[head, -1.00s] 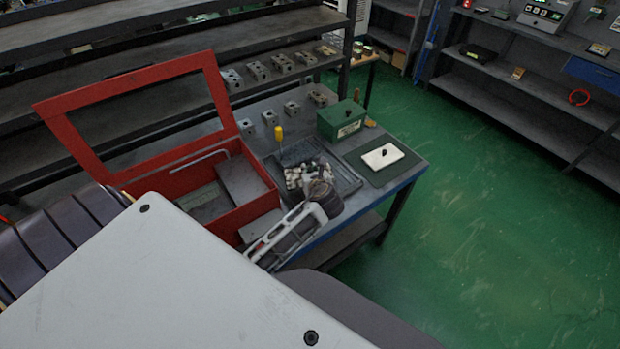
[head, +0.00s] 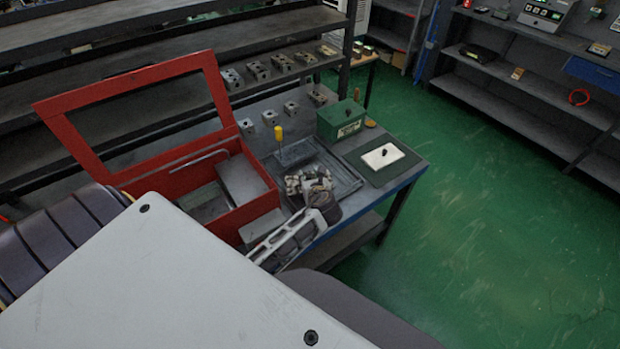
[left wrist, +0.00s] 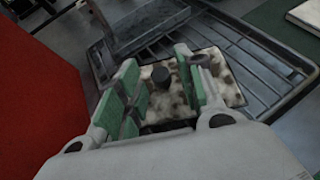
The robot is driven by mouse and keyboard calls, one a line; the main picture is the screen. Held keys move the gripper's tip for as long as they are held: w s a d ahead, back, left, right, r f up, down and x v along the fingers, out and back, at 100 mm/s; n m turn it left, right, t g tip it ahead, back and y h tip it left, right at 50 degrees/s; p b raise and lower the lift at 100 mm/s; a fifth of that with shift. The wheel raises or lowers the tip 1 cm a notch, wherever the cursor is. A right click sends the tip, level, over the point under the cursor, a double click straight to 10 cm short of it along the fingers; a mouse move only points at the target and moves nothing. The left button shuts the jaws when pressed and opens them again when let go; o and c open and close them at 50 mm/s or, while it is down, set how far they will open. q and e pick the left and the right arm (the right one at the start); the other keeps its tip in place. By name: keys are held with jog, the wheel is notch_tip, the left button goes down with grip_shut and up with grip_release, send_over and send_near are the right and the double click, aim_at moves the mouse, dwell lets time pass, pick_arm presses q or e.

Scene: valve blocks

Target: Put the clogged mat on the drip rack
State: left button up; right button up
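The clogged mat, mottled white and brown with a black knob, lies on the ridged dark grey drip rack (left wrist: 262,52) in the left wrist view, and part of the mat (left wrist: 218,62) is hidden by my fingers. In the head view the mat (head: 292,184) shows at the front of the rack (head: 345,181). In the head view my left gripper (head: 318,184) is over the mat. My right gripper is not in view.
An open red box (head: 252,205) stands left of the rack. A green box (head: 341,121) and a clean white mat (head: 382,157) on a dark green pad are to the right. A yellow-handled tool (head: 278,134) stands behind the rack. Several metal blocks line the back.

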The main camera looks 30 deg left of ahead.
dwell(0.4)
pick_arm(q)
jog(key=shift+s+d+r, duration=0.3)
jog(key=shift+d+r, duration=0.05)
jog(key=v, duration=1.1)
